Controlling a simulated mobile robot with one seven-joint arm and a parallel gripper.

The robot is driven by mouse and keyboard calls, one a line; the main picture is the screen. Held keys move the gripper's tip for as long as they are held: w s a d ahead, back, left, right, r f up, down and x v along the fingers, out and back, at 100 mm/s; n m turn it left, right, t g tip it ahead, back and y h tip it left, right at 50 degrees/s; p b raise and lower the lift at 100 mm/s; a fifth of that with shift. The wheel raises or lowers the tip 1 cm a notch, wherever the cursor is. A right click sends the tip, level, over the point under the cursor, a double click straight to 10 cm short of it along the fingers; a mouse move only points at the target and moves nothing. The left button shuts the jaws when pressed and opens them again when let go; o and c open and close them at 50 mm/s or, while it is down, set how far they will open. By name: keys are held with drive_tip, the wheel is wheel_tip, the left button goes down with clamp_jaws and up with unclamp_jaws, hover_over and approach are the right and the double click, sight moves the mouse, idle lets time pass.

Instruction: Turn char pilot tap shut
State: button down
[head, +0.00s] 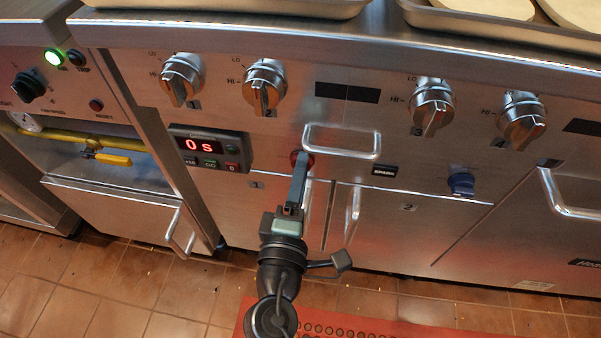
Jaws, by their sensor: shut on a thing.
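A small red tap (294,156) sits on the steel front panel, left of the wide horizontal handle. My gripper (302,161) reaches up from below and is shut on this red tap, its fingers hiding most of it. A similar blue tap (461,184) stands on the panel to the right, clear of my gripper. I cannot read any label that says which tap is the char pilot, and the turn of the red tap is hidden.
Several silver control knobs (264,88) line the panel above. A timer (209,146) reads 0 s at left. A yellow-handled valve (107,158) is further left. The horizontal handle (342,141) juts out close to my gripper. A red mat (400,316) lies on the tiled floor.

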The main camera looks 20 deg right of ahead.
drive_tip(key=shift+c, duration=2)
unclamp_jaws()
drive_tip(key=v, duration=1.3)
